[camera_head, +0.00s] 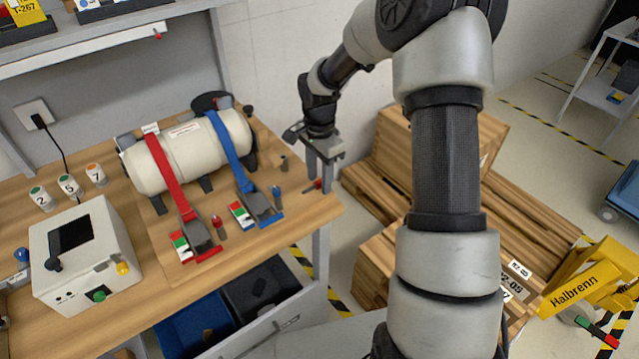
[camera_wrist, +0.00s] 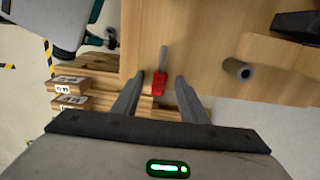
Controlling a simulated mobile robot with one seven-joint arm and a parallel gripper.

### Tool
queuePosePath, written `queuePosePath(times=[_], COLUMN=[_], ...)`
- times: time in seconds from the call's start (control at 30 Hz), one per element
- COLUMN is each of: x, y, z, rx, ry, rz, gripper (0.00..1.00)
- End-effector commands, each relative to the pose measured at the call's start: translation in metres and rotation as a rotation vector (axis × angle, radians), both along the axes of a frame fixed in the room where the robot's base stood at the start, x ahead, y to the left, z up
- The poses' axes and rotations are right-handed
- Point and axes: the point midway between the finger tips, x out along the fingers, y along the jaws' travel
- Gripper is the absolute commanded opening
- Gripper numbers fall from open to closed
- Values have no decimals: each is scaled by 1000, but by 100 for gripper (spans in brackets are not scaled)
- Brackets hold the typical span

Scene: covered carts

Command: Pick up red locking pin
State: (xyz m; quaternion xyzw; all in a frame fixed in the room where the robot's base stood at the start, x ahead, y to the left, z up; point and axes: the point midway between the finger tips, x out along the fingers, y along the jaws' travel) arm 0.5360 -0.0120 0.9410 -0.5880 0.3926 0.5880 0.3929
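A red locking pin (camera_wrist: 158,85) with a grey shaft lies on the wooden bench top near its edge. In the head view its red part (camera_head: 312,185) shows beside my fingers, partly hidden. My gripper (camera_wrist: 160,82) is open, with one finger on each side of the pin's red end in the wrist view. The grey shaft points away, beyond the fingertips. In the head view my gripper (camera_head: 319,187) points down over the right end of the bench. I cannot tell whether the fingers touch the pin.
A grey hollow cylinder (camera_wrist: 238,69) stands near the pin. On the bench (camera_head: 120,205), a cream tank (camera_head: 190,150) is strapped in red and blue, with a red-topped peg (camera_head: 217,222) and a blue pin (camera_head: 276,192) beside the clamps. Wooden crates (camera_head: 440,145) stand beyond the edge.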

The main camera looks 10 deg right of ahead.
Motion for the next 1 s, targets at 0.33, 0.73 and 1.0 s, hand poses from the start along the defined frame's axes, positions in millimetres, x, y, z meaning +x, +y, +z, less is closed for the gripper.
queuePosePath(times=[0.33, 0.73, 1.0], x=[0, 0, 1], y=[0, 0, -1], z=[0, 4, 51], rx=[-1, -1, -2], ry=[0, -1, -5], rz=[0, -1, -2], gripper=[14, 0, 0])
